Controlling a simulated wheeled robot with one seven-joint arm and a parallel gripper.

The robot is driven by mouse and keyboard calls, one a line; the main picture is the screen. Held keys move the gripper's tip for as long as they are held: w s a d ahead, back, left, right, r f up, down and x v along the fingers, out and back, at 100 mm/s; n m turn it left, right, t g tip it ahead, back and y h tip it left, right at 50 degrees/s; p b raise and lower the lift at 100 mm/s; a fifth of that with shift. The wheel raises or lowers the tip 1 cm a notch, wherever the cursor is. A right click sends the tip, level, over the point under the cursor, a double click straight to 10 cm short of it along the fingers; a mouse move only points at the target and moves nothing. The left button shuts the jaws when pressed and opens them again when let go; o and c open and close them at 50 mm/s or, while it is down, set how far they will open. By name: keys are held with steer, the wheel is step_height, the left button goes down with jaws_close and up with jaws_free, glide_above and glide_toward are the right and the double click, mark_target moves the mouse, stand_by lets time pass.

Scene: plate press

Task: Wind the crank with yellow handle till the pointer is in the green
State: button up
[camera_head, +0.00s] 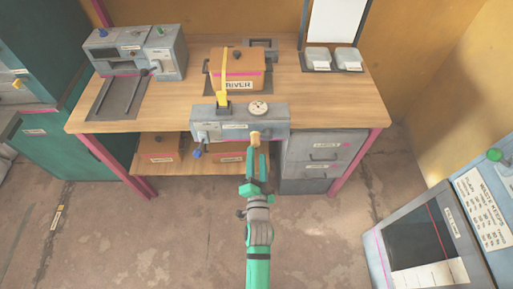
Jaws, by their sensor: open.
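A grey press unit (215,130) is mounted at the front edge of the wooden bench. A round white dial (258,107) sits on its top; its pointer and any green zone are too small to read. A pale yellow handle (255,138) sticks out at the front right of the unit; the crank arm behind it is hardly visible. My green gripper (257,154) is open, with its fingertips just below or at the yellow handle. I cannot tell whether they touch it. A blue knob (197,154) hangs at the unit's lower left.
A yellow upright bar (222,80) rises from the unit before an orange-brown box (237,72) marked "RIVER". Another grey machine (145,48) stands at the bench's left. Drawers (322,146) are under the right side. A grey cabinet (420,240) stands at lower right. The floor in front is clear.

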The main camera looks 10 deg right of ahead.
steer(key=shift+s+a, duration=0.2)
steer(key=shift+s, duration=1.9)
steer(key=s+a+n+g, duration=0.1)
steer(key=s+n, duration=0.3)
steer(key=s, duration=0.6)
steer(key=s+a+r+n+y, duration=0.1)
steer(key=s+a+n, duration=0.1)
steer(key=s, duration=0.8)
steer(key=s+a+r+n+g, duration=0.1)
steer(key=s+n, duration=0.4)
steer(key=s, duration=0.6)
steer(key=shift+a+r+n+g+y, duration=0.2)
steer(key=shift+a+n+g+y, duration=0.15)
steer(key=shift+a, duration=0.45)
